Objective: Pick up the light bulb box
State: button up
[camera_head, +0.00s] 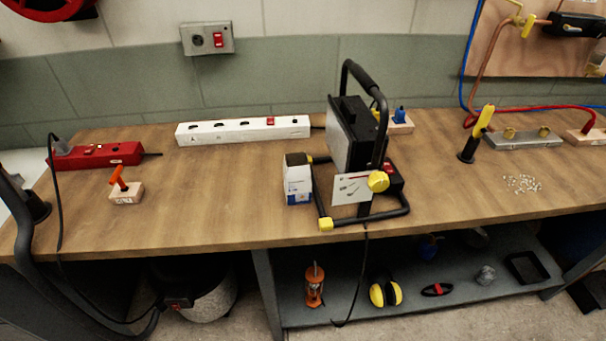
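A small white box with a blue lower band and a dark top (298,182) stands upright on the wooden workbench (240,215), near the middle of its front half. It looks like the light bulb box, but its print is too small to read. It stands just left of a black work lamp on a tubular stand (354,135), very close to the stand's frame; I cannot tell whether they touch. My gripper is not in view.
A white power strip (243,130) lies behind the box. A red power strip (97,155) and a wooden block with an orange handle (126,192) are at left. A yellow-handled tool (477,135) stands at right.

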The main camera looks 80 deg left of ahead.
aim_at(297, 173)
jog(key=z, duration=0.05)
jog(key=i, duration=0.15)
jog(key=u, duration=2.9)
jog(key=k, duration=0.8)
jog(key=u, duration=0.15)
jog(key=i, duration=0.8)
jog(key=z, duration=0.1)
